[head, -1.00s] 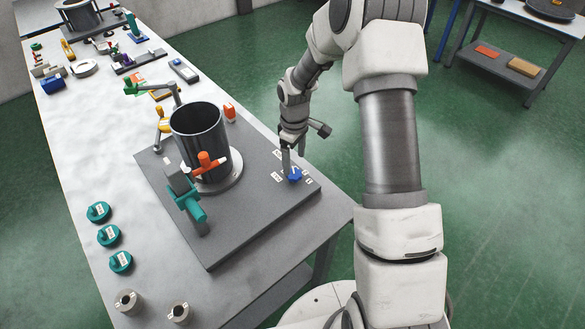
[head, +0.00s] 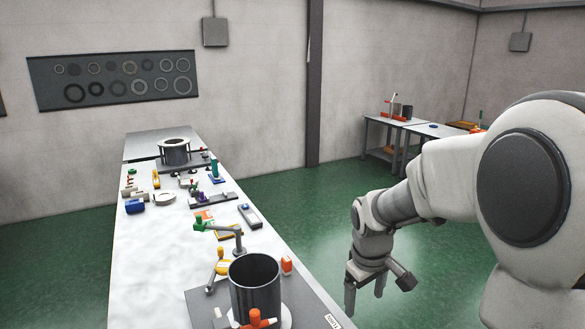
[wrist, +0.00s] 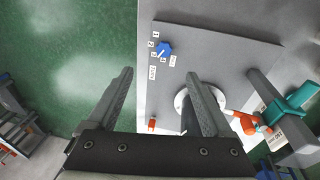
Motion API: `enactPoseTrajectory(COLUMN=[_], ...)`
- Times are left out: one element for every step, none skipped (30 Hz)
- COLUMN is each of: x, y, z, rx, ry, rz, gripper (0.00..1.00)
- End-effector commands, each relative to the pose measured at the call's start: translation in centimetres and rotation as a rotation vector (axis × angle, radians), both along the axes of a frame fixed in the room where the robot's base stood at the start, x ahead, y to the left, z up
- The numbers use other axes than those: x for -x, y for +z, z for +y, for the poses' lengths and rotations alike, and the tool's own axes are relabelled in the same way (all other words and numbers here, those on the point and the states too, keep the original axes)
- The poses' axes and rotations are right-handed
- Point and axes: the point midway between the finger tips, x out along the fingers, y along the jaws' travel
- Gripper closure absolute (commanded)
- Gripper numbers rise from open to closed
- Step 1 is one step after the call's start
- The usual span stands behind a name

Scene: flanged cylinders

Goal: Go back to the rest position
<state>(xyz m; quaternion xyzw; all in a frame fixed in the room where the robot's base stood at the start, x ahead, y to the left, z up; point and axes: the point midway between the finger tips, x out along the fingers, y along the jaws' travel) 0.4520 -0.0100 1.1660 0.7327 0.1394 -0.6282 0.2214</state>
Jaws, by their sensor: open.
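My gripper (head: 365,287) is open and empty in the head view, in the air to the right of the long table. In the wrist view its two fingers (wrist: 165,95) stand wide apart, with nothing between them. Below them are the table's edge and the green floor. A dark flanged cylinder (head: 256,285) stands on the grey base plate (head: 203,303) near the front of the table. Its flange (wrist: 180,103) shows partly behind the right finger in the wrist view. A blue knob (wrist: 164,49) with small labels around it sits on the plate.
An orange-handled clamp (head: 258,320) is beside the cylinder, and a teal-handled one (wrist: 290,105) shows in the wrist view. A second flanged cylinder (head: 175,152) stands at the table's far end. Several small tools lie between. The green floor (head: 300,222) right of the table is clear.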

Motion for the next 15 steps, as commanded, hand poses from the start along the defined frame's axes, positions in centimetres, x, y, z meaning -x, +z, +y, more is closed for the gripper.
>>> enactPoseTrajectory(x=[0.8,1.3,2.0,2.5,3.0,3.8,4.3,4.9,5.6,6.2,6.8,7.6,8.2,8.7,9.5], y=[1.3,2.0,2.8,3.4,4.0,4.7,5.3,5.8,6.5,7.0,7.4,8.0,8.3,8.7,9.2], z=[0.0,0.0,0.0,0.0,0.0,0.0,0.0,0.0,0.1,0.1,0.1,0.1,0.1,0.1,0.2], rx=[0.000,-0.002,-0.005,-0.007,-0.010,-0.014,-0.017,-0.020,-0.027,-0.031,-0.035,-0.042,-0.047,-0.053,-0.062], ry=[-0.022,-0.035,-0.054,-0.068,-0.081,-0.101,-0.114,-0.128,-0.148,-0.161,-0.175,-0.193,-0.205,-0.220,-0.238], rz=[-0.021,-0.030,-0.045,-0.053,-0.063,-0.075,-0.086,-0.096,-0.109,-0.118,-0.127,-0.141,-0.149,-0.160,-0.172], gripper=[0.15,0.15,0.15,0.15,0.15,0.15,0.15,0.15,0.15,0.15,0.15,0.15,0.15,0.15,0.15])
